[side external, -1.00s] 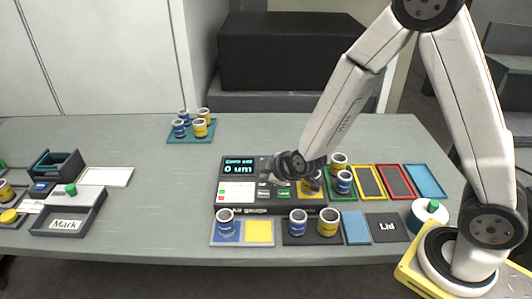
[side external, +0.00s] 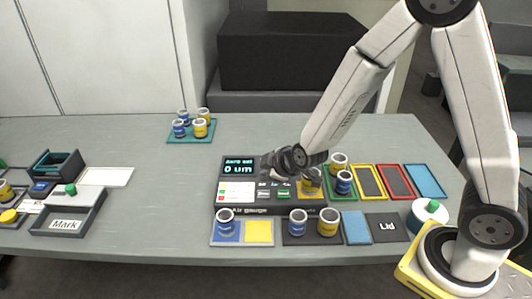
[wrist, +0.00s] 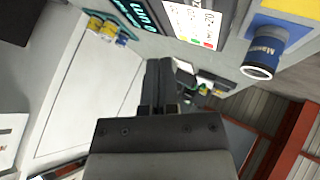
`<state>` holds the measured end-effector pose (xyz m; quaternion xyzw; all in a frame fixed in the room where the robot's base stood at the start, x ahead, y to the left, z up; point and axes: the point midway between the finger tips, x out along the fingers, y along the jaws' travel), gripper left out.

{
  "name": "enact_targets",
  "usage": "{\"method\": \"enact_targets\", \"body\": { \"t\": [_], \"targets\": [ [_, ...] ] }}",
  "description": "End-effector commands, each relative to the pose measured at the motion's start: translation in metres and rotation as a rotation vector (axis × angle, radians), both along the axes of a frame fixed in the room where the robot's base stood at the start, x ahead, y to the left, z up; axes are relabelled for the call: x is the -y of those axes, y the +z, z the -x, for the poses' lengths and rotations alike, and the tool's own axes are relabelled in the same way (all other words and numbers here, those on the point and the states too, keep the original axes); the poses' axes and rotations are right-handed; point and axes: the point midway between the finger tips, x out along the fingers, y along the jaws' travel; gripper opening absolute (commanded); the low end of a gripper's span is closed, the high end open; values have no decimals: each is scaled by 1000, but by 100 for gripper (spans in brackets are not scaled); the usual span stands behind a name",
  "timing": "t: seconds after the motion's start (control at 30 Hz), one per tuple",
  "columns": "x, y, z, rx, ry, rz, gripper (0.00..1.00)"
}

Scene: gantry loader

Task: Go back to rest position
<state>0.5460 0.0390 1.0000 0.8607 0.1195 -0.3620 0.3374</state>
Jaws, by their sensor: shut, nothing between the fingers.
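My gripper (side external: 270,168) is above the air gauge (side external: 228,206) with its dark display reading 0 um. The gripper's tip is small and partly lost against the gauge in the side view. In the wrist view my gripper (wrist: 165,68) shows its dark fingers together, with nothing seen between them. My arm reaches in from the right and bends down to the gripper. The gauge's display also shows at the top of the wrist view (wrist: 145,15), tilted.
Blue and yellow cylinders stand on a teal tray (side external: 190,138) at the back and around the gauge. Coloured trays (side external: 398,180) lie to its right. The table (side external: 160,210) is clear between that tray and the gauge.

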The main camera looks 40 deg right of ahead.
Motion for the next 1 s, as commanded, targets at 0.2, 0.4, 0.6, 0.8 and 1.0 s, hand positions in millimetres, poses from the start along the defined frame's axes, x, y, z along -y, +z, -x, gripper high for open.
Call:
{"method": "enact_targets", "body": {
  "t": [0.2,0.4,0.6,0.8,1.0],
  "targets": [
    [3,7,17,-68,-60,-93,0],
    [11,16,54,-209,-194,-235,0],
    [23,26,101,-371,-388,-343,0],
    [34,32,140,-480,-557,-385,0],
    [39,34,154,-518,-627,-393,0]
  ]
}}
